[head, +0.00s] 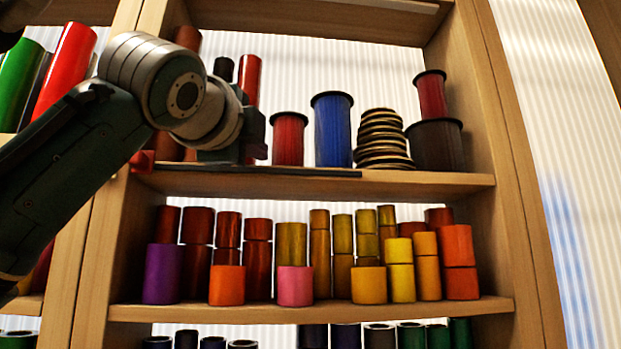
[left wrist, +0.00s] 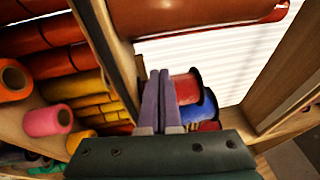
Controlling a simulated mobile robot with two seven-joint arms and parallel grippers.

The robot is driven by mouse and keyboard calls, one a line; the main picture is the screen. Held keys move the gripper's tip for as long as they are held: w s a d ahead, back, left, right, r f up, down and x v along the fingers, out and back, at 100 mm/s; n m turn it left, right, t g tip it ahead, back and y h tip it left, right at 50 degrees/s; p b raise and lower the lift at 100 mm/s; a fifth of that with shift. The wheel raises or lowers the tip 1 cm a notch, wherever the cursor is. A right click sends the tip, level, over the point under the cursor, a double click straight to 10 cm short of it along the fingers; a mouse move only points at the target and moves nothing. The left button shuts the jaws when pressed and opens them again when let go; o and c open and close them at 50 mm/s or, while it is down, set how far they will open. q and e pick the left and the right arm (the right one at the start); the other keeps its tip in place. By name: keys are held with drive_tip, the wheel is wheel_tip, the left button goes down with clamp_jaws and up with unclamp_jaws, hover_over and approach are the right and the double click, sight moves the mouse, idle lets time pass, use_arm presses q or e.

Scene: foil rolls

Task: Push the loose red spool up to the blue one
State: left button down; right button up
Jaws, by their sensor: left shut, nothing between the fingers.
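The loose red spool (head: 288,140) stands upright on the upper shelf, with a dark rim on top. The blue spool (head: 332,132) stands to its right, taller and dark-rimmed, with a narrow gap between them. My left gripper (head: 260,145) is just left of the red spool, low over the shelf; I cannot tell whether it touches it. In the left wrist view its two fingers (left wrist: 163,78) are shut together with nothing between them, beside the red spool (left wrist: 185,88). The blue spool (left wrist: 203,108) shows behind it. My right gripper is not in view.
A stack of tan discs (head: 382,140) stands right of the blue spool, then a dark spool (head: 436,146) with a smaller red spool (head: 431,96) on top. Tall rolls (head: 249,80) stand behind my gripper. The lower shelf (head: 320,311) holds many coloured rolls.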

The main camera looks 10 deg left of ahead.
use_arm(q)
drive_tip(key=shift+s+d+b, duration=0.1)
drive_tip(key=shift+s+d, duration=0.1)
drive_tip(key=shift+s, duration=0.5)
drive_tip(key=shift+s+d+b, duration=0.15)
drive_tip(key=shift+s+d, duration=0.1)
drive_tip(key=shift+s, duration=0.5)
drive_tip(key=shift+s+d+b, duration=0.1)
drive_tip(key=shift+s+d, duration=0.1)
drive_tip(key=shift+s, duration=0.5)
